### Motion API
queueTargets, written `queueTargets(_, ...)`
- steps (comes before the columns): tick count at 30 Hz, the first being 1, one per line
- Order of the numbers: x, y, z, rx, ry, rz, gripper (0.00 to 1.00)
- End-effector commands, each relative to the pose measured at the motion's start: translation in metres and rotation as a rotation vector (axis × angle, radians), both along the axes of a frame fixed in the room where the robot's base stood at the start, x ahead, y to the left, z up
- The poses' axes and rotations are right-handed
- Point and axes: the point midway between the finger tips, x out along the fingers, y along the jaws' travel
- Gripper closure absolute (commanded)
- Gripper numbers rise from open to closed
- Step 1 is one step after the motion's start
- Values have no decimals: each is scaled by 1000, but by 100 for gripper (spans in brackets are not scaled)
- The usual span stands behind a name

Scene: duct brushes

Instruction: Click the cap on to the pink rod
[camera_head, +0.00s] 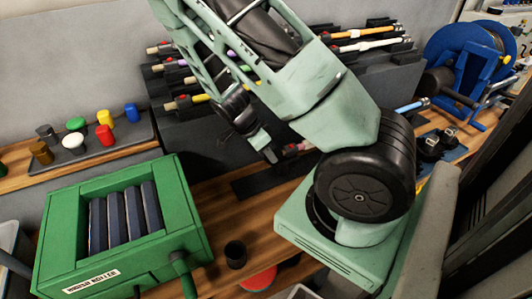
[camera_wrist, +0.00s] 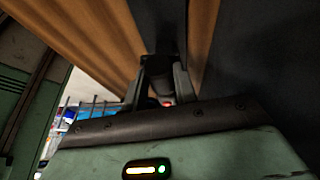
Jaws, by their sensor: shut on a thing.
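My gripper (camera_head: 268,148) is low in front of the dark rod rack, over a dark holder. In the wrist view my gripper (camera_wrist: 166,88) is shut on a dark cylindrical piece (camera_wrist: 168,75). A small reddish-pink spot shows just below that piece. I cannot tell whether it is a cap or part of a rod. A rod with a pinkish part (camera_head: 297,148) lies beside the fingers, mostly hidden by my arm. Several loose caps stand on a dark tray at the left, including a red cap (camera_head: 105,135), a white cap (camera_head: 74,141) and a green cap (camera_head: 76,123).
The rack (camera_head: 190,132) holds several coloured rods. A blue reel (camera_head: 462,62) stands at the back right. Some bare wooden bench (camera_head: 215,200) shows between box and arm.

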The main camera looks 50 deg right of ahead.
Motion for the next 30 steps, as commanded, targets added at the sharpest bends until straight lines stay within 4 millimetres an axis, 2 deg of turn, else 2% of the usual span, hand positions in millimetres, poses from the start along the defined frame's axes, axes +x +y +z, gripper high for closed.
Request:
queueTargets(1, -8, -10, 0, -12, 9, -24, 100)
queueTargets(3, -9, -11, 0, -13, 11, -24, 100)
queueTargets(21, -14, -17, -1, -12, 17, -24, 100)
queueTargets(22, -13, -17, -1, -13, 16, -23, 69)
queueTargets(24, -13, -17, -1, -13, 15, -24, 50)
queueTargets(25, -12, -17, -1, -14, 13, -23, 46)
queueTargets(30, -10, -18, -2, -14, 7, -21, 46)
